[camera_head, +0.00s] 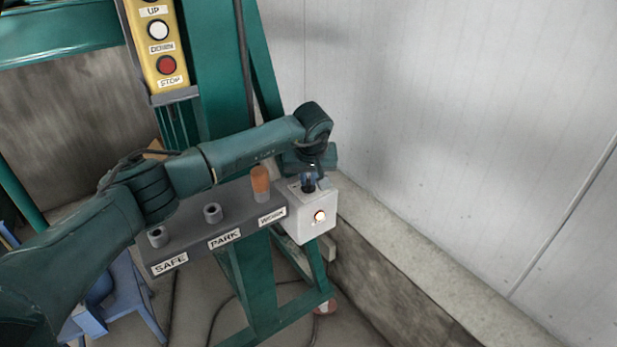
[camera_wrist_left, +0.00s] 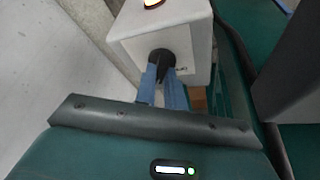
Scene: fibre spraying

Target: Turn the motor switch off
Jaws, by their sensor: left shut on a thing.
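The motor switch is a black knob (camera_wrist_left: 162,60) on a white box (camera_head: 320,232), which also shows in the left wrist view (camera_wrist_left: 197,42). A lamp (camera_head: 319,215) on the box glows; it also shows at the top of the left wrist view (camera_wrist_left: 153,3). My left gripper (camera_head: 309,181) is over the top of the box. In the left wrist view its blue fingers (camera_wrist_left: 163,80) are shut on the black knob. The fingers partly hide the knob, and its turn position is hard to tell. My right gripper is out of view.
A grey holder bar (camera_head: 190,243) labelled SAFE, PARK and WORK adjoins the box, with an orange-topped peg (camera_head: 261,182) at WORK. A yellow button panel (camera_head: 162,48) hangs on the green frame (camera_head: 215,75). A pale wall (camera_head: 460,120) stands at right.

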